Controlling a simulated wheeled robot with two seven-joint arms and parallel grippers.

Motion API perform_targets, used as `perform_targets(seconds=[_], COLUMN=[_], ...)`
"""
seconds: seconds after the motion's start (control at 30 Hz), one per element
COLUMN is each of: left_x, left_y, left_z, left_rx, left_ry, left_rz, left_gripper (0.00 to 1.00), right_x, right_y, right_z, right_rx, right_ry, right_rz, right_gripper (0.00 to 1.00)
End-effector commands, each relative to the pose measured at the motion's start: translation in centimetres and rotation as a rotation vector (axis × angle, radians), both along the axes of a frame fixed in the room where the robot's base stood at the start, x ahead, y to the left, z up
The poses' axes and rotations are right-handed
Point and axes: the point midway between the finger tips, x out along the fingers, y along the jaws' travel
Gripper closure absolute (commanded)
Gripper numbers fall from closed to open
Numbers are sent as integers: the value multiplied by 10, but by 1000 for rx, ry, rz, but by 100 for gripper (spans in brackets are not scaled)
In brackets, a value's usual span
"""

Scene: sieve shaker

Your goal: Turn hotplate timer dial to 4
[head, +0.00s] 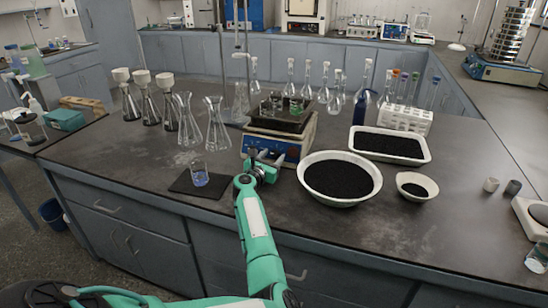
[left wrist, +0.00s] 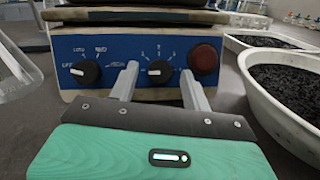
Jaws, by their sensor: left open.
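The hotplate (head: 281,133) stands mid-bench, its blue front panel (left wrist: 65,52) facing me. In the left wrist view the panel has a black left dial (left wrist: 84,73) with word labels, a black right dial (left wrist: 160,72) with small marks like numerals, and a red round knob or button (left wrist: 204,60). The right dial looks like the timer dial; its white mark seems to point left. My left gripper (head: 264,158) is open at the panel. In the wrist view its fingers (left wrist: 159,78) stand either side of the right dial, apart from it. My right gripper is not in view.
A white bowl of black grains (head: 340,178) sits just right of the hotplate, with a white tray (head: 428,152) behind. A beaker of blue liquid (head: 200,175) stands on a dark mat to the left. Conical flasks (head: 217,130) stand close by. Small glassware sits atop the hotplate.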

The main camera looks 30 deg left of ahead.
Motion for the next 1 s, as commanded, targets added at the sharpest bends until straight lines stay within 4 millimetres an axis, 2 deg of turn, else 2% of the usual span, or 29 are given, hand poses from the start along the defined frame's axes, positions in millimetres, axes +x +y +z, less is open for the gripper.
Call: perform_targets(seconds=[0.07, 0.1, 0.3, 0.67, 1.0], left_x=[0, 0, 0, 0, -1], left_y=[0, 0, 0, 1, 4], left_z=[0, 0, 0, 0, 2], left_rx=[0, 0, 0, 43, 256], left_ry=[0, 0, 0, 11, 64], left_rz=[0, 0, 0, -18, -106], left_gripper=[52, 56, 95, 96, 96], right_x=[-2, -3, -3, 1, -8], right_y=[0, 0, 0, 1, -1], right_z=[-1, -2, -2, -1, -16], right_rx=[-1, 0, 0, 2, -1], right_ry=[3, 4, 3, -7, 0], right_rz=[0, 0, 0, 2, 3], right_gripper=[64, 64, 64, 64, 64])
